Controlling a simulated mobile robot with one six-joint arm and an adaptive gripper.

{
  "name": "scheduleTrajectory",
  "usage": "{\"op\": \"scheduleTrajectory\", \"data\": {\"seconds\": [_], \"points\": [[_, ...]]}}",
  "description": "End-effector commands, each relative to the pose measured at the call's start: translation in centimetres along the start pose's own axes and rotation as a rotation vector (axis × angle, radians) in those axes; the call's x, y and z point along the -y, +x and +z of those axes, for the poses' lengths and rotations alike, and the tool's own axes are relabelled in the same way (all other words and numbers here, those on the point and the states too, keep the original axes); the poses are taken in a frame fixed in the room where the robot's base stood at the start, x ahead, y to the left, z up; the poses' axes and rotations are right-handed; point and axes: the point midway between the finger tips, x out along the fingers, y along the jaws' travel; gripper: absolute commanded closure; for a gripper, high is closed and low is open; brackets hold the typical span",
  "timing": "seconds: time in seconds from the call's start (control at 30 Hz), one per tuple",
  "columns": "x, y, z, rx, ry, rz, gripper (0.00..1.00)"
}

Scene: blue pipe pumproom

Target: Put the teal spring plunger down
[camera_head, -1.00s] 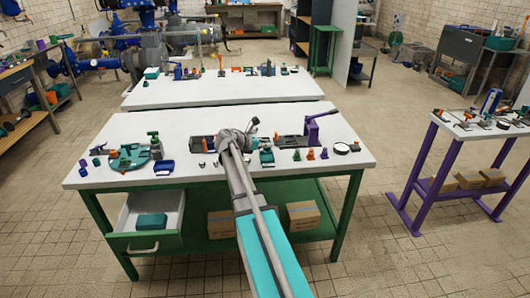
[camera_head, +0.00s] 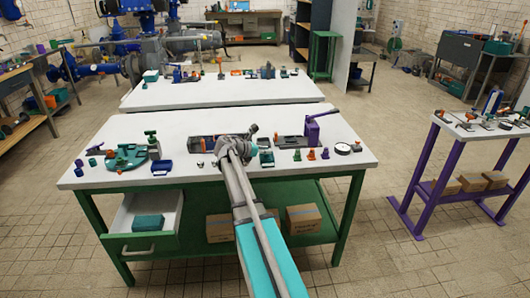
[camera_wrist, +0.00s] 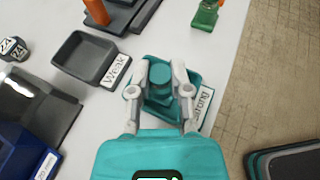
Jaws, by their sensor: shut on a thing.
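My gripper (camera_wrist: 162,92) is shut on the teal spring plunger (camera_wrist: 160,74), a short teal cylinder standing between the two grey fingers in the wrist view. The plunger is over a teal square tray (camera_wrist: 153,113) with a white label reading "Strong", partly covered by a finger. I cannot tell whether the plunger touches the tray floor. A dark grey tray (camera_wrist: 88,58) labelled "Weak" lies to the left and looks empty. In the head view my gripper (camera_head: 250,140) is low over the front table, and the plunger cannot be made out.
A blue bin (camera_wrist: 25,150) and a dark grey fixture (camera_wrist: 35,105) lie left of the gripper. A green piece (camera_wrist: 206,14) stands near the table edge. In the head view a purple press (camera_head: 314,130) and a dial gauge (camera_head: 343,148) stand to the right on the white table (camera_head: 215,180).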

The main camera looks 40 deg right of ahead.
Motion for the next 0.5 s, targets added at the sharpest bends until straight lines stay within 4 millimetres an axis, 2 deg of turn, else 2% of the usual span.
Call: {"op": "scheduleTrajectory", "data": {"seconds": [0.2,0.23,0.4,0.5], "points": [[-0.01,0.11,-0.34,0.000,0.000,0.000,1.00],[-0.01,0.11,-0.33,0.000,0.000,0.000,0.73],[-0.01,0.06,-0.25,0.000,0.000,0.000,0.41],[-0.02,0.05,-0.25,0.000,0.000,0.001,0.40]]}}
